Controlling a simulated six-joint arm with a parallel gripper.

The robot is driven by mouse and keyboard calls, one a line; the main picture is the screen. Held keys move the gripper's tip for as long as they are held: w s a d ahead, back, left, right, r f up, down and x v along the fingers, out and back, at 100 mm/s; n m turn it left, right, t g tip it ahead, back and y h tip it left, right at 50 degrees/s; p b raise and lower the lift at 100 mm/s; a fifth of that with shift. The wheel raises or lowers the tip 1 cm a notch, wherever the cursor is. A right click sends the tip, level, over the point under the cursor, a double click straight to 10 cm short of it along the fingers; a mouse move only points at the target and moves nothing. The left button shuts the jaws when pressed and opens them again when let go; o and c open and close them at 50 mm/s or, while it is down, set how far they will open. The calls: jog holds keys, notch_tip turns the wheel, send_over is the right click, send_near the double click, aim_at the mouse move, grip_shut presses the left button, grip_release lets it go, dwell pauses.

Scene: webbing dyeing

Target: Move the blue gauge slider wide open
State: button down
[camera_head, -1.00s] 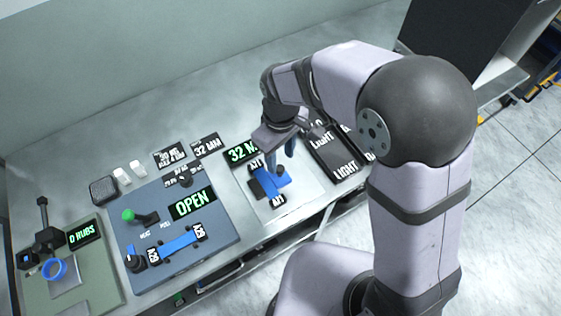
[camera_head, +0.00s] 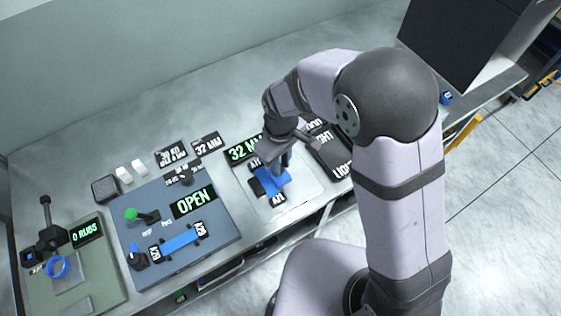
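The blue gauge slider (camera_head: 272,181) sits on a pale gauge plate (camera_head: 297,197) right of the blue-grey panel. A black block lies against its left side, and a label is at its front. The gauge display (camera_head: 243,149) behind it shows green digits that read 32 MM, partly covered by my arm. My gripper (camera_head: 284,160) is over the slider, pointing down at its back right part. The fingertips are mostly hidden by my wrist, so I cannot tell whether they touch the slider or how far apart they are.
A green panel (camera_head: 105,275) reading 0 RUBS is farther left. Black LIGHT boxes (camera_head: 328,150) stand close right of my gripper.

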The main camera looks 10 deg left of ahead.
jog(key=w+d, duration=0.3)
jog(key=shift+a, duration=0.1)
jog(key=c, duration=1.9)
grip_release()
jog(key=o, duration=0.4)
jog(key=shift+w, duration=0.1)
jog(key=shift+c, duration=0.2)
jog(key=shift+r, duration=0.15)
notch_tip(320, 180, up, 7)
jog(key=b, duration=0.2)
